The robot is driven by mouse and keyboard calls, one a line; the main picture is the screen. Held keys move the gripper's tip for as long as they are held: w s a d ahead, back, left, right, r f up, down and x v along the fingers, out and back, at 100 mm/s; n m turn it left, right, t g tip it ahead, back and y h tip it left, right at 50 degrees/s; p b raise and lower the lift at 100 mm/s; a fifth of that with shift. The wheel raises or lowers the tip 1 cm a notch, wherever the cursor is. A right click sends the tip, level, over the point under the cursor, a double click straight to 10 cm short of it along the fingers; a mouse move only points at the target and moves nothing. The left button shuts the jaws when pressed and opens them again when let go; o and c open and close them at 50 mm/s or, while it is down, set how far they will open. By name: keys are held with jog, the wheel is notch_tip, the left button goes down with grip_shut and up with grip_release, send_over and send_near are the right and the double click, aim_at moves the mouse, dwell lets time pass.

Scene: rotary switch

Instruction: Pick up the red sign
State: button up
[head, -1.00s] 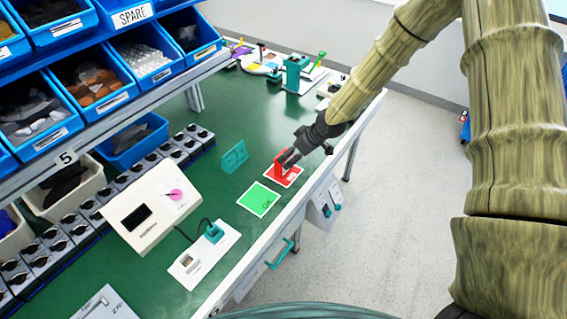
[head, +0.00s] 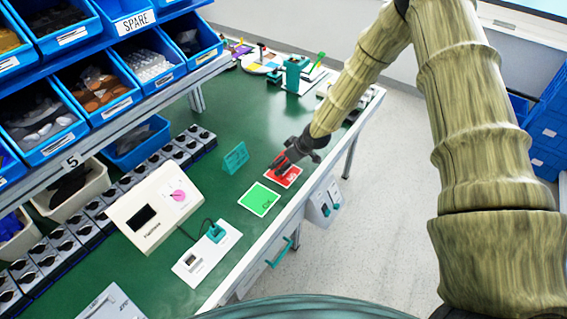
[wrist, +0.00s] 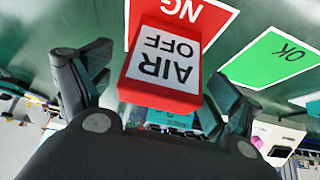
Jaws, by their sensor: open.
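The red sign (wrist: 162,62) is a red block with a white face reading "AIR OFF", upside down in the wrist view. It stands at a red-and-white NG card (wrist: 195,18), which also shows in the head view (head: 291,177) near the bench's front edge. My gripper (wrist: 160,80) is open, with one finger on each side of the sign. A gap shows beside the sign, so the fingers do not look closed on it. In the head view my gripper (head: 283,162) covers most of the sign.
A green OK card (head: 260,199) lies left of the NG card. A teal stand (head: 235,158) stands behind it. A cream box with a pink dial (head: 155,208) and a white switch plate (head: 207,254) are further left. Blue bins (head: 85,90) hang above the bench's rear.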

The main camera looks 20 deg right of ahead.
jog(key=shift+w+f, duration=0.1)
jog(key=shift+f, duration=0.1)
jog(key=c, duration=1.1)
jog(key=shift+r, duration=0.1)
